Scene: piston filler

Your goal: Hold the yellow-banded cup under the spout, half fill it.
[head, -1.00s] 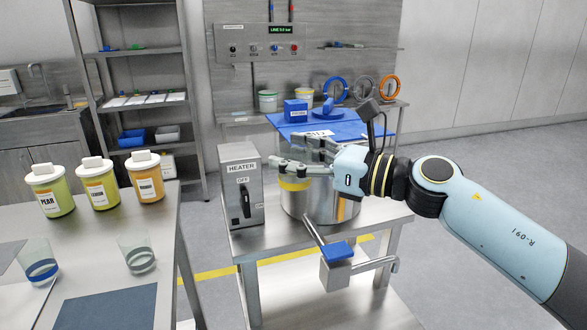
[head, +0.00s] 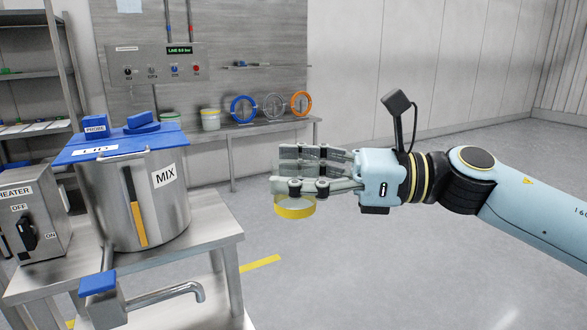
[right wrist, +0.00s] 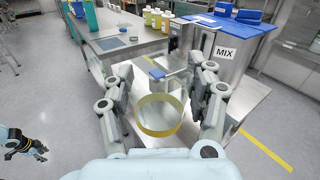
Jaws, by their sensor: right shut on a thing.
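The clear yellow-banded cup (head: 294,206) is in my right gripper (head: 300,175), off the table and to the right of the tank in the head view. The fingers are shut around the cup and cover its upper part. In the right wrist view the cup (right wrist: 160,115) sits between the fingers of my right gripper (right wrist: 162,88). The spout (head: 172,292) is a bent metal pipe at the front of the steel tank (head: 170,205) labelled MIX, with a blue-topped valve block (head: 98,283). The cup is apart from the spout.
A heater box (head: 30,210) stands left of the tank on the steel table (head: 205,245). A blue lid (head: 118,145) covers the tank top. A back bench (head: 230,130) holds coloured rings and tubs. The floor right of the table is clear.

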